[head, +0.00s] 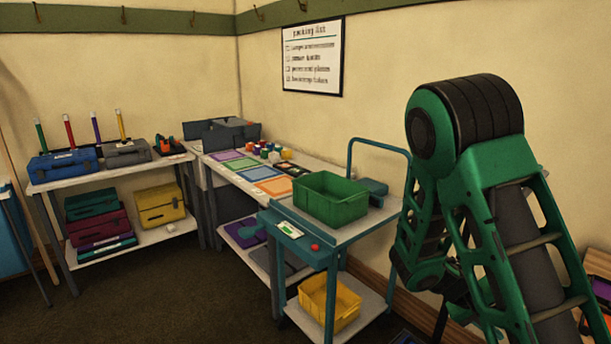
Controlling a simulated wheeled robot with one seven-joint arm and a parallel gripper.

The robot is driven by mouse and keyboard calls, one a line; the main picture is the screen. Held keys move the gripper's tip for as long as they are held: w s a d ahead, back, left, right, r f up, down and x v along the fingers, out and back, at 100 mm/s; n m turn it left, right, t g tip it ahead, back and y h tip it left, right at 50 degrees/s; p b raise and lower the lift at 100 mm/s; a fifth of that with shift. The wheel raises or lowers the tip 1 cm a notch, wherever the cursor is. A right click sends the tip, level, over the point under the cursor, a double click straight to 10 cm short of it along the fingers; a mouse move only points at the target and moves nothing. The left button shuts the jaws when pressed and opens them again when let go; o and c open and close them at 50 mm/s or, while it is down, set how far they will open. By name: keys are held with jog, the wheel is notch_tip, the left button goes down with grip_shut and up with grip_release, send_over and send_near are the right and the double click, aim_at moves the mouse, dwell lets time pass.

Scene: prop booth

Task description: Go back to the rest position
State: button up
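My green and black arm (470,190) stands folded at the right side of the head view, with its large black joint at the top. Its lower links run down out of the picture at the bottom right. My gripper cannot be made out; the fingertips do not show. The arm is in front of the wall and to the right of the blue cart (300,250).
A green crate (330,212) stands on the cart, and a yellow bin (343,318) on its lower shelf. Behind is a long table (310,172) with coloured mats. A shelf (90,178) with toolboxes stands at left. Dark floor (180,300) is clear at front left.

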jog(key=s+a+r+m+y, duration=0.1)
jog(key=s+a+r+y, duration=0.1)
jog(key=s, duration=0.5)
jog(key=s+a+r+m+y, duration=0.2)
jog(key=s+a+r+y, duration=0.1)
jog(key=s+r+y, duration=0.2)
jog(key=s+a+r+m+t+y, duration=0.1)
jog(key=s+a+r+y, duration=0.2)
jog(key=s+r, duration=0.4)
jog(key=s, duration=0.3)
jog(key=shift+a+m+y, duration=0.2)
jog(key=shift+m+y, duration=0.1)
jog(key=shift+y, duration=0.1)
jog(key=shift+w+f, duration=0.2)
jog(key=shift+w, duration=0.3)
